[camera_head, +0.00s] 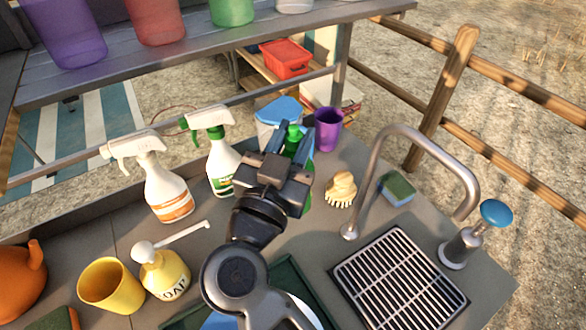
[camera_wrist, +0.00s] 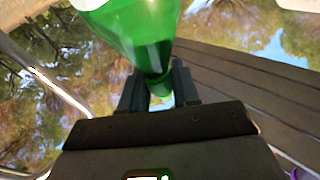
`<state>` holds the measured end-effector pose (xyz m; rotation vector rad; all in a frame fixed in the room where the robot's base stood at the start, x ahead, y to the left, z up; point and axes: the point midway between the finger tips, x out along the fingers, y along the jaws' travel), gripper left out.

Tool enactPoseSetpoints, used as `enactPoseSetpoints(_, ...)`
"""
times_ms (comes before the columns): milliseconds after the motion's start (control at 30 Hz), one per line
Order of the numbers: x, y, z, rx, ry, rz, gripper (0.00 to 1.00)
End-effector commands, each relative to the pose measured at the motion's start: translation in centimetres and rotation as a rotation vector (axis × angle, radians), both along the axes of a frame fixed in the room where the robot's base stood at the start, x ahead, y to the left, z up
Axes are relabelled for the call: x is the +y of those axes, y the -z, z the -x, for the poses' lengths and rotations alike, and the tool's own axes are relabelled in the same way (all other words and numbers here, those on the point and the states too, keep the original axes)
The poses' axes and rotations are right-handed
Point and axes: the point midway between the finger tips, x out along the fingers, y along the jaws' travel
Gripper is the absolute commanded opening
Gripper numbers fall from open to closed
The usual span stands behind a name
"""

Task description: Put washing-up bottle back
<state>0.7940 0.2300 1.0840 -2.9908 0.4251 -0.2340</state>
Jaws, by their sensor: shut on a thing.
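The washing-up bottle (camera_head: 294,134) is green, and my gripper (camera_head: 279,146) is shut on it in the middle of the counter view. My gripper and arm hide most of the bottle in the head view. In the wrist view the green bottle (camera_wrist: 135,35) fills the top middle, with its narrow end between the two fingers (camera_wrist: 160,88) of my gripper. I cannot tell whether its base touches the counter.
Two spray bottles (camera_head: 168,190) (camera_head: 222,162) stand to the left. A blue-lidded tub (camera_head: 279,110) and a purple cup (camera_head: 328,129) stand behind. A brush (camera_head: 341,188), a sponge (camera_head: 397,188) and a curved tap (camera_head: 376,160) are to the right. A soap dispenser (camera_head: 164,274) is front left.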

Motion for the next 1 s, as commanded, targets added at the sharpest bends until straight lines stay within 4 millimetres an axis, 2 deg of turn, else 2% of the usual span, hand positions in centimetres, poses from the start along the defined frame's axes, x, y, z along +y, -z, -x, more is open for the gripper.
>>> enactPoseSetpoints(400, 0.0, 4.5, 0.0, -0.001, -0.001, 0.0, 0.0)
enactPoseSetpoints(833, 0.0, 4.9, 0.0, -0.001, -0.001, 0.0, 0.0)
enactPoseSetpoints(867, 0.0, 5.0, 0.0, 0.0, 0.0, 0.0, 0.34)
enactPoseSetpoints(1000, 0.0, 5.0, 0.0, 0.0, 0.0, 0.0, 0.47)
